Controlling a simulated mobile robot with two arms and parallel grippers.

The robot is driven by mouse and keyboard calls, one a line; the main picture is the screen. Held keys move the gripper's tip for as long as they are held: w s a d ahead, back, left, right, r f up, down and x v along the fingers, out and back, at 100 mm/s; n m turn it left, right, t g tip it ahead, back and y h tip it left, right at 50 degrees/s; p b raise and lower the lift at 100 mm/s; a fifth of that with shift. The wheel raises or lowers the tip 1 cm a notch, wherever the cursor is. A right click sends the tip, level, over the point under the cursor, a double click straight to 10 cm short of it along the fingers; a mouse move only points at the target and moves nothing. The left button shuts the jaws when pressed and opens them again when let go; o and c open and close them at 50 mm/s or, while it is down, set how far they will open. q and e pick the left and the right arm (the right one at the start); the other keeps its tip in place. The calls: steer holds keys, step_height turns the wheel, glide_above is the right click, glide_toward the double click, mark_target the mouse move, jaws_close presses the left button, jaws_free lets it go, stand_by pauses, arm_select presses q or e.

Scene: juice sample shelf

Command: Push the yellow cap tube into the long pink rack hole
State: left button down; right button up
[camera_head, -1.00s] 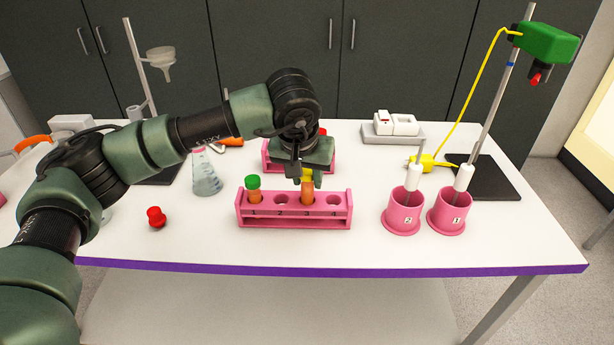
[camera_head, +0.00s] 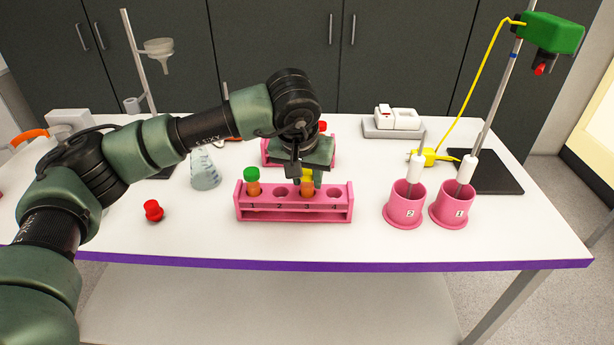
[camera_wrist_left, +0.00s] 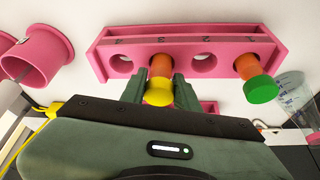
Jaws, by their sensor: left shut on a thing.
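The long pink rack (camera_head: 296,213) stands on the white table with its holes numbered 1 to 4. The yellow cap tube (camera_head: 307,188) has an orange body and stands upright in hole 3. Its yellow cap (camera_wrist_left: 159,92) sits between the fingers of my left gripper (camera_wrist_left: 159,90), which is shut on it. In the head view my left gripper (camera_head: 308,174) is above hole 3 and hides part of the cap. How deep the tube sits is hard to tell. My right gripper is not in view.
A green cap tube (camera_head: 252,180) stands in hole 1; holes 2 and 4 are empty. Another pink rack (camera_head: 268,152) is behind my gripper. Two pink cups (camera_head: 404,209) with white-handled tools stand at right. A flask (camera_head: 205,172) and a red stopper (camera_head: 153,210) are at left.

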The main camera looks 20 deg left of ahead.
arm_select(q)
steer(key=c, duration=1)
jaws_free()
steer(key=shift+o, duration=0.2)
